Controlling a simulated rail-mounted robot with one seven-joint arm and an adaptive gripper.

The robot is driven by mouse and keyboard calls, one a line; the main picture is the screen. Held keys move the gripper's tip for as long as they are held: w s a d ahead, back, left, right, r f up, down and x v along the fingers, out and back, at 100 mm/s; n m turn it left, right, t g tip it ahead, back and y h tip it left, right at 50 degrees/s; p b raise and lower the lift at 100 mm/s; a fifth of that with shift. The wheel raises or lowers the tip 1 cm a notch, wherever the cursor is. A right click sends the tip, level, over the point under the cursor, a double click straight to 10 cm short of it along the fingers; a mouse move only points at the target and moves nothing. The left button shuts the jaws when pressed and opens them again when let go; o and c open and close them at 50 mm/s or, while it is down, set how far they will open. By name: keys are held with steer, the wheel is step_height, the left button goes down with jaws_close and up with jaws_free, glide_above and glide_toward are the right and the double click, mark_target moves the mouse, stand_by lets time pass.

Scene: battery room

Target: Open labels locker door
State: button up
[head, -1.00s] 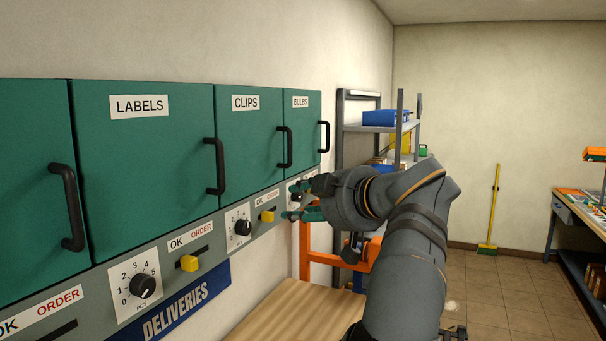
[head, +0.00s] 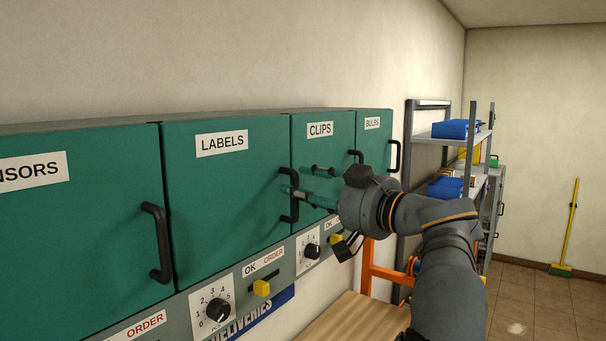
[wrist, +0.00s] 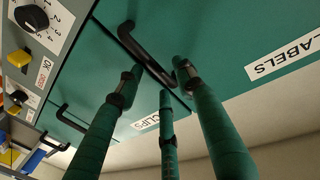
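The green labels locker door (head: 225,190) is shut, with a white "LABELS" sign (head: 222,143) on it. Its black bar handle (head: 290,208) is upright at the door's right edge. My gripper (head: 300,181) has its green fingers at this handle, pointing left in the head view. In the wrist view the labels handle (wrist: 140,50) runs diagonally by the fingertips of my gripper (wrist: 157,77). The fingers are spread to either side of the bar and look open. I cannot tell whether any finger touches it. The "LABELS" sign (wrist: 285,60) shows at right.
The clips door (head: 318,190) and bulbs door (head: 374,150) are shut, to the right. The sensors door (head: 80,220) is shut, to the left. A panel with dial (head: 217,309) and yellow slider (head: 262,288) runs below, above a wooden top (head: 350,320).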

steer(key=shift+w+a+f, duration=0.1)
steer(key=shift+w+a, duration=0.15)
steer(key=shift+w, duration=0.05)
steer(key=shift+c, duration=0.2)
jaws_close()
stand_by(0.7)
